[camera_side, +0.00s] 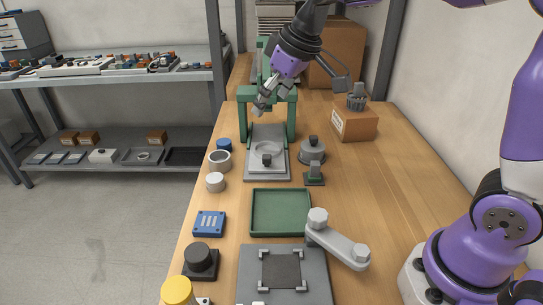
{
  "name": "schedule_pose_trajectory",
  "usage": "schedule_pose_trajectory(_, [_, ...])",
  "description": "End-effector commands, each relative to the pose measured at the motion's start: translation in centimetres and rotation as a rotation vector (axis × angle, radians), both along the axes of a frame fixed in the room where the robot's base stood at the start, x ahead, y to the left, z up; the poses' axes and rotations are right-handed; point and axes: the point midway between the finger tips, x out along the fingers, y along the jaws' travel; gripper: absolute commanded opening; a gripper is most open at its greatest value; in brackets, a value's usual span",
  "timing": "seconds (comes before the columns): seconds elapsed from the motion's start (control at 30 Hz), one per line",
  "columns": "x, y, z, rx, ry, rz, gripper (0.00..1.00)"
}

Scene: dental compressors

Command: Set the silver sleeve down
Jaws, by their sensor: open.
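My gripper (265,102) is open in front of the green press frame (291,118), above a grey base plate (252,166). I see nothing clearly held between its fingers. A pale ring-shaped part (266,148) lies on the base plate, with a small dark knobbed piece (267,160) at its front edge. A grey hollow sleeve (220,160) stands upright on the table left of the plate. A paler short cylinder (215,182) stands just in front of it. I cannot tell for certain which of these is the silver sleeve.
A dark grey domed part (312,150) and a small green-topped block (314,176) stand right of the plate. A green tray (281,212) is empty in front. A cardboard box (357,124) stands at the back right. The right side of the wooden table (400,185) is largely clear.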

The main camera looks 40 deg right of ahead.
Motion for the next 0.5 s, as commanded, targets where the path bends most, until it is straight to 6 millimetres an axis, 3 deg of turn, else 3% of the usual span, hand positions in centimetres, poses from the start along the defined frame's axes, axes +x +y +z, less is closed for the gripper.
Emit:
schedule_pose_trajectory(0.03, [-2.8, -0.2, 0.9, 0.002, -0.015, -0.032, 0.92])
schedule_pose_trajectory(0.2, [-10.7, -1.0, 0.3, 0.008, -0.042, -0.136, 0.92])
schedule_pose_trajectory(0.33, [-14.6, -1.6, -1.2, 0.014, -0.055, -0.191, 0.92])
schedule_pose_trajectory(0.5, [-16.8, -1.9, -2.6, 0.016, -0.061, -0.225, 0.92])
